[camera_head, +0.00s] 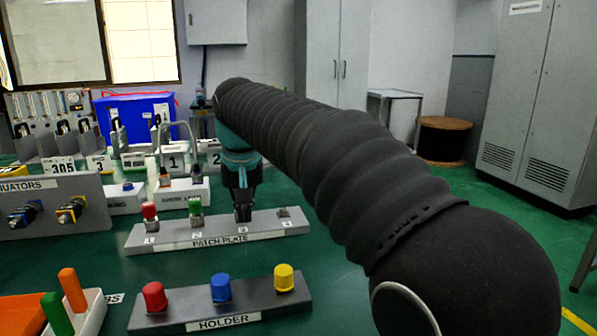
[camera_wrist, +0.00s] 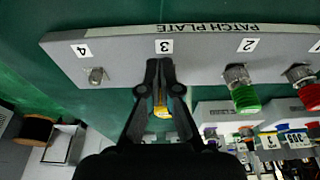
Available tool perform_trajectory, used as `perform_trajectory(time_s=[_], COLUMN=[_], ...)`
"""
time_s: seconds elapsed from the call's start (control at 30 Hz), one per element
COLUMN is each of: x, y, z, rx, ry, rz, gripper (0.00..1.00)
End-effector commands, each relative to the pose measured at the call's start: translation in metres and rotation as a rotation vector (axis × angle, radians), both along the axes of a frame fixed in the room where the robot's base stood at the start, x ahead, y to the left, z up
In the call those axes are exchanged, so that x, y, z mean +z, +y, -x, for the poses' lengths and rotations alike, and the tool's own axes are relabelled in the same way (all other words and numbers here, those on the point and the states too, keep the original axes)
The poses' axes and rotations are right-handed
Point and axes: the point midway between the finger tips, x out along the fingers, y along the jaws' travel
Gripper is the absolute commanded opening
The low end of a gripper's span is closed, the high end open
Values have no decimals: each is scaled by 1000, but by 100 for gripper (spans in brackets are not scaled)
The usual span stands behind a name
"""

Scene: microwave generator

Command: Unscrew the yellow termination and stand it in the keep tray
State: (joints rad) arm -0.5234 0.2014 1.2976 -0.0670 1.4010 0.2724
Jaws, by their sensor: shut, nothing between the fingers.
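My gripper (camera_wrist: 160,70) is shut and empty, its fingertips close together at position 3 of the patch plate (camera_wrist: 205,68). It also shows in the head view (camera_head: 243,212), where it hides position 3. A yellow piece (camera_wrist: 161,108), apparently the yellow termination, shows between my finger links at position 3; most of it is hidden by the fingers, so contact cannot be told. A larger yellow cap (camera_head: 284,278) stands on the holder (camera_head: 240,317). I cannot make out which container is the keep tray.
A green-capped piece (camera_wrist: 245,97) stands beside my gripper at position 2. A red-capped piece (camera_head: 149,211) is at position 1. Position 4 has a bare metal connector (camera_wrist: 96,75). Red (camera_head: 154,296) and blue (camera_head: 220,287) caps stand on the holder. Green table shows between plate and holder.

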Motion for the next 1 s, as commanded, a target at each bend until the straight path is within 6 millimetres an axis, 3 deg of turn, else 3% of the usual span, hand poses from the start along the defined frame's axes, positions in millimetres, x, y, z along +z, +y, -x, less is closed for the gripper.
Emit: perform_trajectory(time_s=[1.0], x=[0], y=[-6], z=[-3], rx=[-1], ry=[-2], rz=[-1], gripper=[0])
